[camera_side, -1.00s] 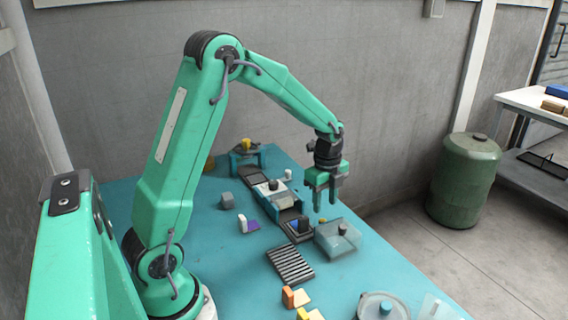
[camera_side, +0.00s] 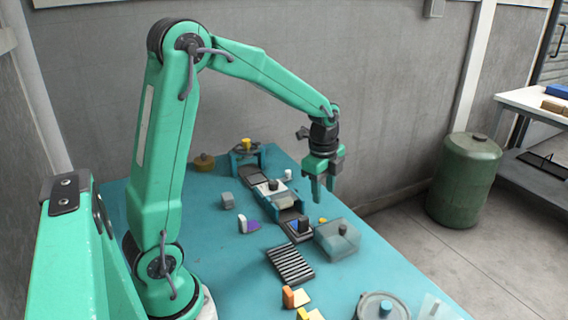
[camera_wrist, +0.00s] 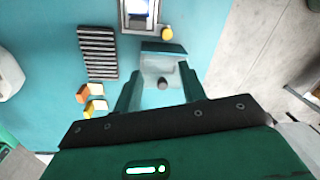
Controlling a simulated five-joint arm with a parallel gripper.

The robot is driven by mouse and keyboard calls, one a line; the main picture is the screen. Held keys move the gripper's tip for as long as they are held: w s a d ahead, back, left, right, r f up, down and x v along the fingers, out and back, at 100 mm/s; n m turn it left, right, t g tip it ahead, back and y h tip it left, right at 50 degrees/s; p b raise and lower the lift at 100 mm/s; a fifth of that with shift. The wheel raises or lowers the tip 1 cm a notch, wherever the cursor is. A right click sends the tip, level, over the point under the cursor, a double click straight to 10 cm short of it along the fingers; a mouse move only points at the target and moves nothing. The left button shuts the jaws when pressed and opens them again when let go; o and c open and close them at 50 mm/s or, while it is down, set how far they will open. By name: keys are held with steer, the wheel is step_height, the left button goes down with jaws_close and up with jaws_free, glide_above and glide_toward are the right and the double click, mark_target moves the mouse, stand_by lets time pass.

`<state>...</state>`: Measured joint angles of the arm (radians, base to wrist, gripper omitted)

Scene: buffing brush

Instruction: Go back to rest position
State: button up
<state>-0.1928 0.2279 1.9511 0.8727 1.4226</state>
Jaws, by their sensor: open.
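My green gripper (camera_side: 323,188) hangs above the right part of the teal table (camera_side: 225,285) in the side view, fingers pointing down. It is open and empty, with a gap between the fingers. In the wrist view my gripper (camera_wrist: 163,95) shows both fingers apart, with a clear lidded box (camera_wrist: 158,62) with a dark knob beyond them on the table. The same box (camera_side: 337,238) stands below and slightly right of the gripper in the side view. I see nothing held.
A black ribbed rack (camera_side: 290,264), small orange and yellow blocks (camera_side: 290,297) and a round clear container (camera_side: 372,306) are near the front. A conveyor-like unit (camera_side: 278,198) runs toward the back. A green barrel (camera_side: 465,180) stands off the table at right. Space above the table is free.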

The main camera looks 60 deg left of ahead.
steer(key=s+d+r+n+t, duration=0.1)
steer(key=s+d+r+n, duration=0.1)
steer(key=s, duration=0.4)
steer(key=s+d+r+n+t, duration=0.2)
steer(key=s+d+r+n, duration=0.1)
steer(key=s+r+n, duration=0.2)
steer(key=s+d+r+n+t, duration=0.1)
steer(key=s+d+r+n, duration=0.2)
steer(key=s+n, duration=0.4)
steer(key=shift+s+r+t, duration=0.25)
steer(key=shift+s+t, duration=0.05)
steer(key=shift+s, duration=0.05)
stand_by(1.0)
